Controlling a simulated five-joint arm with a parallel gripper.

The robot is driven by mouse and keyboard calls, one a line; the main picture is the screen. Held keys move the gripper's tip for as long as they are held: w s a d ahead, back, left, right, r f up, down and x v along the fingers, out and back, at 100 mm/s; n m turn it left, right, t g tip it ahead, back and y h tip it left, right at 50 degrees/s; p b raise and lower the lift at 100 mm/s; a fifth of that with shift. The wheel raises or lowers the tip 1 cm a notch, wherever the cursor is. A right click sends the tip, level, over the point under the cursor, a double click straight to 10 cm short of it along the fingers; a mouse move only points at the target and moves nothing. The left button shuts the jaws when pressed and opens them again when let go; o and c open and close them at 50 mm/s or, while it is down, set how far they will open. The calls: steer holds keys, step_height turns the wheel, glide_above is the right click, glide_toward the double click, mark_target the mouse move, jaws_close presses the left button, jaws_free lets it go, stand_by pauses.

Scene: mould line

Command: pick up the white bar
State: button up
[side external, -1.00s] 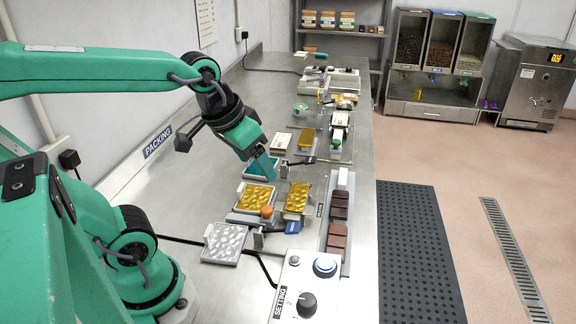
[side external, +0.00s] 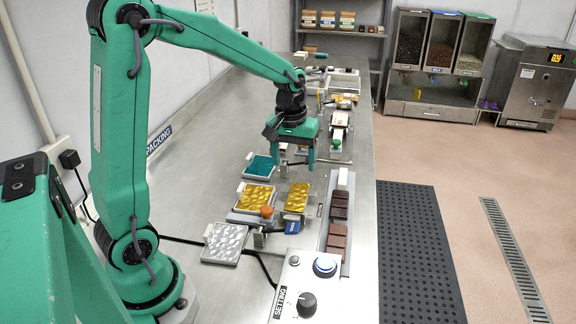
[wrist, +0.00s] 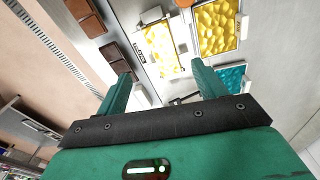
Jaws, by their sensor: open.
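The white bar (side external: 342,179) lies at the far end of a narrow metal tray (side external: 346,262), in line with several brown bars (side external: 338,213). My gripper (side external: 298,168) is open and empty, pointing down above the bench, to the left of the white bar in the side view. In the wrist view its two fingers (wrist: 160,70) are spread apart. A pale piece that looks like the white bar (wrist: 139,96) shows beside the left finger, partly hidden by it. Nothing is between the fingertips; their height above the bench is hard to tell.
A teal mould (side external: 260,167), two gold moulds (side external: 256,197) (side external: 297,198) and a grey mould (side external: 225,242) lie left of the bar tray. An orange knob (side external: 267,211) stands among them. A control box (side external: 308,285) is at the near end. Equipment crowds the bench's far end.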

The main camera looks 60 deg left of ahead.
steer(key=n+g, duration=0.1)
glide_above(297, 196)
step_height(297, 196, down, 4)
steer(key=shift+s+a+f, duration=0.1)
steer(key=shift+f, duration=1.3)
steer(key=shift+f, duration=2.6)
steer(key=c, duration=1.2)
steer(key=shift+o, duration=0.2)
steer(key=shift+r, duration=0.1)
